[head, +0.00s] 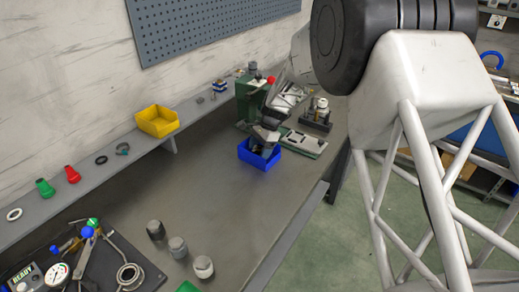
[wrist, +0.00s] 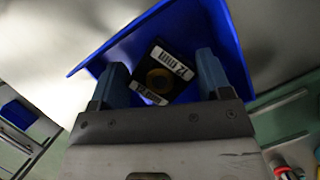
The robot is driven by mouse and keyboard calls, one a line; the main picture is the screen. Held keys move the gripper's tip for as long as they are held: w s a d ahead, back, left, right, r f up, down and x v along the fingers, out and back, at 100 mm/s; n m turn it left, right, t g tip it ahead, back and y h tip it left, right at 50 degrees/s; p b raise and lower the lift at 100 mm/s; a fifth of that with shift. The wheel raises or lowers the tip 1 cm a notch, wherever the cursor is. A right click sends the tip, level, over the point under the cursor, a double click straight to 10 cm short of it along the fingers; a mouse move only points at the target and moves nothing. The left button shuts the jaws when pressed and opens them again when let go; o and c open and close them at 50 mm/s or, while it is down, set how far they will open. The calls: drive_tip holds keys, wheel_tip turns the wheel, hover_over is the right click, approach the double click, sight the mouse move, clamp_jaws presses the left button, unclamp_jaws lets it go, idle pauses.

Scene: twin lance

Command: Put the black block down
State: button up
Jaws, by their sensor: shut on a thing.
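The black block (wrist: 176,62) shows in the wrist view between my gripper's two blue-grey fingers. It has white printed labels and a round brass-coloured spot. My gripper (wrist: 161,74) is shut on it. Behind and around the block is the inside of a blue bin (wrist: 228,45). In the head view the blue bin (head: 261,160) stands on the grey bench, and my gripper (head: 265,139) points down at its opening. The block cannot be made out in the head view. I cannot tell whether it touches the bin floor.
A green machine (head: 250,101) and a pale plate (head: 304,143) stand close behind the bin. A yellow bin (head: 157,121) sits on the left shelf. Several small cylinders (head: 178,246) stand towards the front. The bench (head: 215,195) between is clear.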

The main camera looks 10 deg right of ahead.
drive_tip(key=shift+f, duration=0.1)
drive_tip(key=o, duration=0.9)
drive_tip(key=shift+c, duration=0.2)
drive_tip(key=v, duration=1.2)
drive_tip(key=shift+s, duration=0.1)
